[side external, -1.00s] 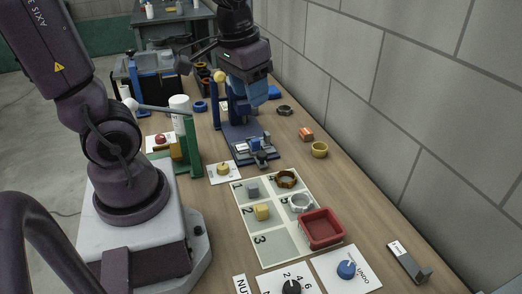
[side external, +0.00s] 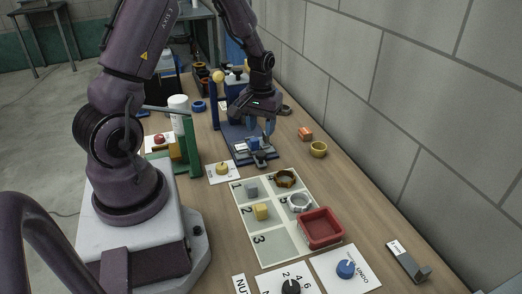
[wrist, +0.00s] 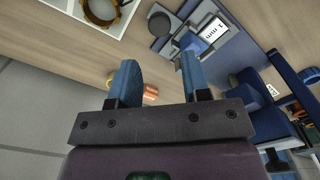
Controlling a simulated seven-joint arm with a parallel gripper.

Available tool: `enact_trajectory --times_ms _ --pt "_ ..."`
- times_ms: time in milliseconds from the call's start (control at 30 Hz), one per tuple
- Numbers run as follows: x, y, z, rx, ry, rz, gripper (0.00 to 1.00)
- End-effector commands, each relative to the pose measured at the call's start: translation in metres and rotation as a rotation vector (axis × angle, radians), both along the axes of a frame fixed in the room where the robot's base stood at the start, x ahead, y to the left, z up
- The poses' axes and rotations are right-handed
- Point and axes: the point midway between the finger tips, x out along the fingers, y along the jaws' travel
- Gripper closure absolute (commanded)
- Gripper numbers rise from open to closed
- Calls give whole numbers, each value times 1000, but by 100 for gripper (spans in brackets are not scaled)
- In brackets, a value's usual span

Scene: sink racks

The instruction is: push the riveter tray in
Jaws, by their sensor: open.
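The riveter is a blue machine on a dark blue base (side external: 232,132) in the middle of the table. Its tray (side external: 253,149), a blue and grey piece with small dark parts, is at the near end of the base. In the wrist view the tray (wrist: 197,40) carries a white label reading "1 mm". My gripper (side external: 260,127) is open and points down just above and behind the tray in the side view. In the wrist view my gripper (wrist: 158,60) has two blue fingers apart with nothing between them. My arm hides part of the riveter's upper body.
An orange block (side external: 305,134) and a yellow ring (side external: 318,149) lie right of the riveter. A green stand (side external: 192,148) is on the left. A numbered mat (side external: 271,243) with small parts and a red bin (side external: 322,229) are in front. The wall bounds the right.

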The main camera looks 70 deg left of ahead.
Motion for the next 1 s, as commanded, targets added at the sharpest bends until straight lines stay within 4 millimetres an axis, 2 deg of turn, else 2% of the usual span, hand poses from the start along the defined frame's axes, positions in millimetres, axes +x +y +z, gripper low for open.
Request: enact_trajectory --times_ms 33,200,400,567,833,1000 --pt "-1 -1 -13 -4 6 0 56" --pt "-1 -1 -47 -4 5 -2 56" --pt "0 -1 -74 -2 2 -3 56" --pt "0 -1 -82 0 0 -3 56" --pt "0 -1 -83 0 0 -2 56" --pt "0 -1 -83 0 0 -3 96"
